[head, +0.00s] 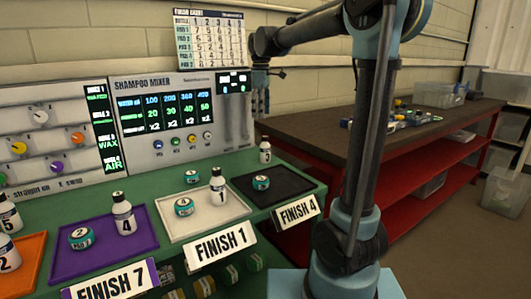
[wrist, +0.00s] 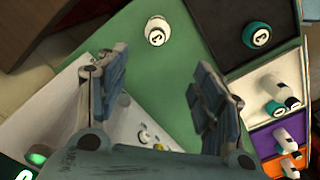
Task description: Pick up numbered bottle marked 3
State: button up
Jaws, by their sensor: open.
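A white bottle with a dark cap (head: 265,150) stands upright on the green counter behind the black tray; its small label looks like a 3. In the wrist view a white bottle (wrist: 157,30) is seen from above on the green surface, beyond my fingertips. My gripper (wrist: 162,62) is open, with its two fingers apart and nothing between them. In the head view my gripper (head: 260,92) hangs above and behind the bottle, by the mixer panel's right end, and is small and partly unclear.
The black FINISH 4 tray (head: 303,185) holds a teal tin (head: 261,182). The purple FINISH 7 tray (head: 65,268) holds a tin and bottle 4 (head: 123,213). The shampoo mixer (head: 165,85) stands behind.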

send_over(265, 149)
jog(key=w, duration=0.2)
notch_tip(265, 149, down, 11)
jog(key=shift+w+r, duration=0.1)
jog(key=shift+f, duration=3.1)
jog(key=c, duration=1.2)
